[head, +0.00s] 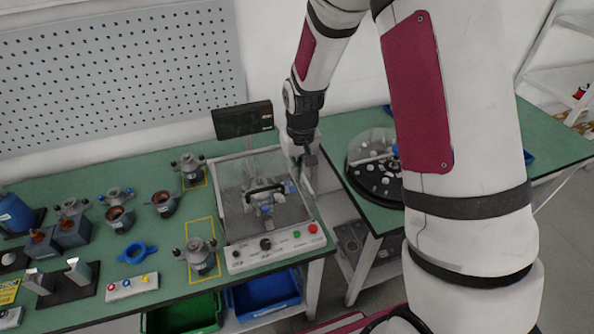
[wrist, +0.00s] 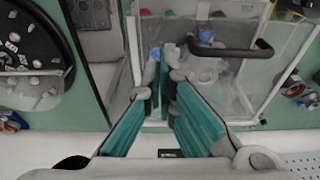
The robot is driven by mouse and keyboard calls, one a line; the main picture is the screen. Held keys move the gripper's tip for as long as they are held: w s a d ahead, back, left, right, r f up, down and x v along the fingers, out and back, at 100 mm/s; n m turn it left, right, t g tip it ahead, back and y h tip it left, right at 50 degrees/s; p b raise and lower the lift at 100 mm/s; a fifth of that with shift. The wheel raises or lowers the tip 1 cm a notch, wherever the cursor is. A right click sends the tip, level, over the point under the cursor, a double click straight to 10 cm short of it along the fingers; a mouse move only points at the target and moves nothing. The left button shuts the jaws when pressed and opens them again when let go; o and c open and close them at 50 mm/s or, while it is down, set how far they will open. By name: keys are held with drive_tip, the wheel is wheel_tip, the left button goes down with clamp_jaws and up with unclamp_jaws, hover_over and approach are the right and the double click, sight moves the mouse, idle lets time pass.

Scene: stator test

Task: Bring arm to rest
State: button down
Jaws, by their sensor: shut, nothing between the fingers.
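My arm reaches down from the upper right in the head view. My gripper (head: 306,170) hangs at the right edge of the clear-covered test box (head: 232,187), by the gap between the two green tables. In the wrist view my gripper (wrist: 164,80) points at the box's clear cover (wrist: 222,85), with its dark handle (wrist: 228,50) just right of the fingertips. The fingers are shut with nothing between them. I cannot tell whether they touch the cover. A grey part shows inside the box, under the cover.
A round dark tray (head: 372,187) with small parts stands on the right table. A dark screen (head: 242,120) stands behind the box. Stator parts (head: 200,256), a button box (head: 132,287) and a blue ring (head: 137,253) lie left. Green (head: 185,315) and blue (head: 262,297) bins sit below.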

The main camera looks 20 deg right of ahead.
idle(0.4)
drive_tip(key=s+r+t+b, duration=0.1)
drive_tip(key=s+r+b, duration=0.3)
drive_tip(key=r, duration=0.6)
drive_tip(key=s+r+t+b, duration=0.15)
drive_tip(key=s+r, duration=0.35)
drive_tip(key=r, duration=0.5)
drive_tip(key=s+r+t+b, duration=0.1)
drive_tip(key=s, duration=0.7)
drive_tip(key=shift+s+b, duration=0.25)
drive_tip(key=shift+b, duration=0.15)
